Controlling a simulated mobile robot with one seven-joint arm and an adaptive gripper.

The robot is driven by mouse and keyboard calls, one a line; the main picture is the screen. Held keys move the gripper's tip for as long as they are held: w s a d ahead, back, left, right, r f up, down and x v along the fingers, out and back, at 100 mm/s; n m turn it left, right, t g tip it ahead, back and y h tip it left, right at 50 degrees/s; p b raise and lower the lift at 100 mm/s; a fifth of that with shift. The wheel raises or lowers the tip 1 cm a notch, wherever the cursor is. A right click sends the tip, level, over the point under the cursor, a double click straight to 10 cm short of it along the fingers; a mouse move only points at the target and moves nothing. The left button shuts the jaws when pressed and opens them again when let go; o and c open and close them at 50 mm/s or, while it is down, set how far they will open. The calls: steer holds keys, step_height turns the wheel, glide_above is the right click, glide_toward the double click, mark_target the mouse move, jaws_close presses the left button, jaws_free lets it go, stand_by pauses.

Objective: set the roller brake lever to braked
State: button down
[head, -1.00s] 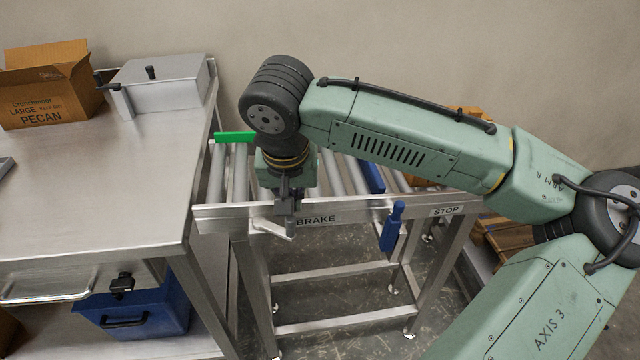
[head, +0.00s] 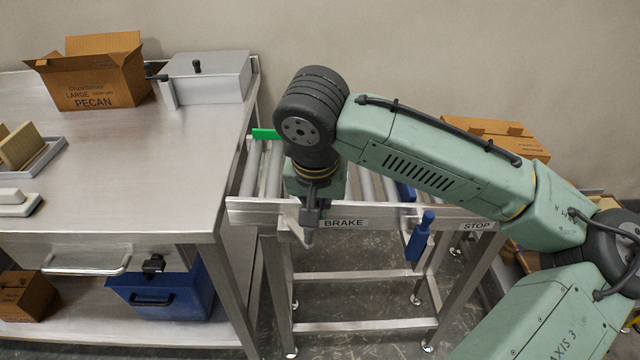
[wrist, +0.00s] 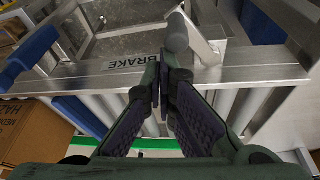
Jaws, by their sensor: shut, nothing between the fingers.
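The roller brake lever is a short grey metal arm (head: 293,226) on the conveyor's front rail, left of the BRAKE label (head: 343,223). It slants down and to the right in the head view. Its rounded grey knob shows in the wrist view (wrist: 177,34), beside its metal bracket (wrist: 208,42). My gripper (head: 311,222) points down at the front rail, close to the lever, and partly hides it. In the wrist view the dark fingers (wrist: 165,68) are together and empty, just short of the knob. I cannot tell whether they touch it.
A blue-handled lever (head: 420,236) hangs by the STOP label (head: 477,226), to the right. The roller conveyor (head: 260,205) adjoins a steel table (head: 150,190) on the left. A green piece (head: 265,134) is behind my wrist. A blue bin (head: 165,290) sits under the table.

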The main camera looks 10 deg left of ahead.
step_height(320, 180, up, 10)
steer(key=w, duration=0.1)
steer(key=shift+w+d+f+b, duration=0.15)
steer(key=shift+f+b, duration=0.05)
steer(key=shift+b, duration=0.15)
stand_by(0.4)
